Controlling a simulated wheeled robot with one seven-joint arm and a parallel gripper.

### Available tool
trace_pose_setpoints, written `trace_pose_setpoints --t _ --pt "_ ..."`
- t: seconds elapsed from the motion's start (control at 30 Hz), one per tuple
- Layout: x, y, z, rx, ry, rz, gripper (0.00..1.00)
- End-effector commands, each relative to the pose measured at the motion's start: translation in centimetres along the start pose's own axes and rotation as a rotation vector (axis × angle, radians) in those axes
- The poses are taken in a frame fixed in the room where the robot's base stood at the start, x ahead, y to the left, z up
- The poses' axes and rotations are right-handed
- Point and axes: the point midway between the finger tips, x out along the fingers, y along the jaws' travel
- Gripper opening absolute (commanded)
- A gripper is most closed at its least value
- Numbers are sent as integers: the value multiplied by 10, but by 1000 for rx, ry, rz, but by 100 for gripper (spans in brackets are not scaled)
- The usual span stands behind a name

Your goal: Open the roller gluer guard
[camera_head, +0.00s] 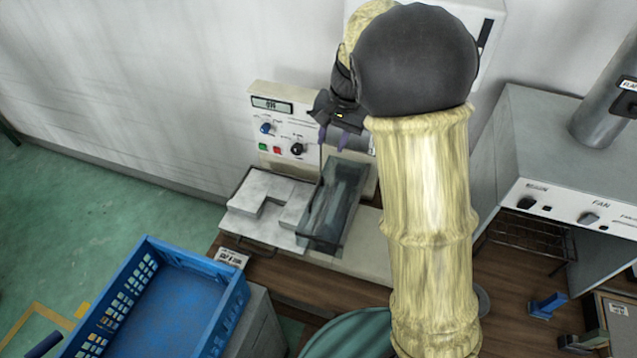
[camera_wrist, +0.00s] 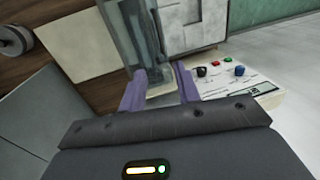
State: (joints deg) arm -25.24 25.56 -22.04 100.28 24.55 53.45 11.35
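The roller gluer (camera_head: 283,133) stands against the wall, with a beige control panel carrying knobs and buttons. Its guard (camera_head: 333,205) is a dark see-through cover over the roller area, beside a white plate. The guard also shows in the wrist view (camera_wrist: 146,38), ahead of my fingers. My gripper (camera_head: 333,137) is above the far end of the guard, in front of the panel. In the wrist view, its purple fingers (camera_wrist: 159,88) stand apart, with the guard's near end and a beige surface showing between them. I cannot tell whether they touch the guard.
A white stepped plate (camera_head: 262,205) lies left of the guard. A blue crate (camera_head: 240,300) stands at the lower left. A grey fan unit (camera_head: 560,205) with a duct stands at the right. My arm hides part of the bench.

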Motion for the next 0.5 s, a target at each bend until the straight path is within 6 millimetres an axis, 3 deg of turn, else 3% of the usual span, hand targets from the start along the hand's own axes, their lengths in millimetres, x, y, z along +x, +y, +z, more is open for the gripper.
trace_pose_setpoints --t 0.27,0.5 --pt "4 0 0 -2 -1 1 32" --pt "32 1 1 0 -3 4 32"
